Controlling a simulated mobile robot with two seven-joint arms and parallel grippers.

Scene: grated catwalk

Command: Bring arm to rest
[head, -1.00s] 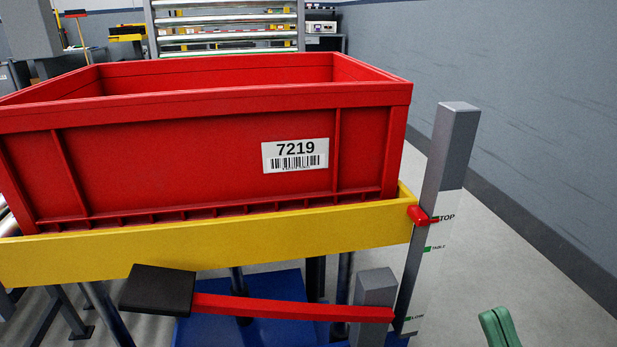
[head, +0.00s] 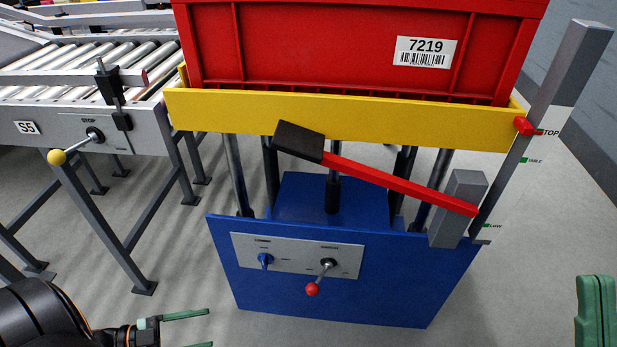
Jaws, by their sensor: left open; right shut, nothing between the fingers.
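My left gripper (head: 208,328) comes in at the bottom left on a black arm. Its two green fingers are apart, with nothing between them, pointing right over the grey floor. My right gripper (head: 596,312) shows only as green fingers held together at the lower right edge. It is shut and empty, and the rest of the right arm is out of view. Both grippers are apart from the lift and the conveyor.
A blue lift (head: 350,298) with knobs and a red lever (head: 400,182) stands ahead. Its yellow platform (head: 340,117) bears a red crate (head: 310,50) labelled 7219. A roller conveyor (head: 70,130) with a yellow-knobbed handle stands left. Floor between lift and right gripper is clear.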

